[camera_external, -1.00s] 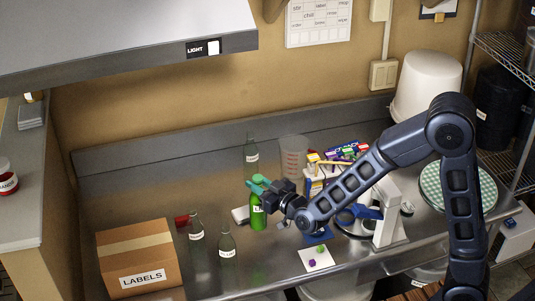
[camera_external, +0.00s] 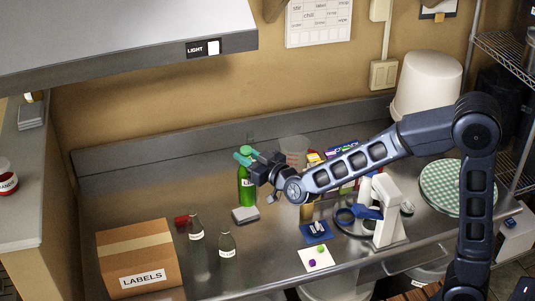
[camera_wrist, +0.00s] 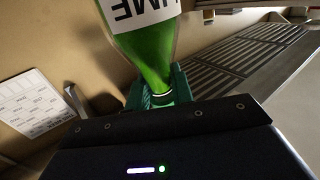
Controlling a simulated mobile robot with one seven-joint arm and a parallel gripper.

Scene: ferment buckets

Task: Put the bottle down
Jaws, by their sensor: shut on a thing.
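A bright green bottle (camera_external: 247,190) with a white label is upright in the external view, over the back middle of the steel counter. My gripper (camera_external: 244,158) is shut on it near its neck. In the wrist view the green bottle (camera_wrist: 148,50) fills the upper middle, and the teal fingers (camera_wrist: 160,92) are around its neck. Part of the label lettering shows there. I cannot tell whether the bottle's base touches the counter.
A grey block (camera_external: 245,215) lies just in front of the bottle. A clear measuring jug (camera_external: 294,150) is behind my gripper. The counter at back left is bare.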

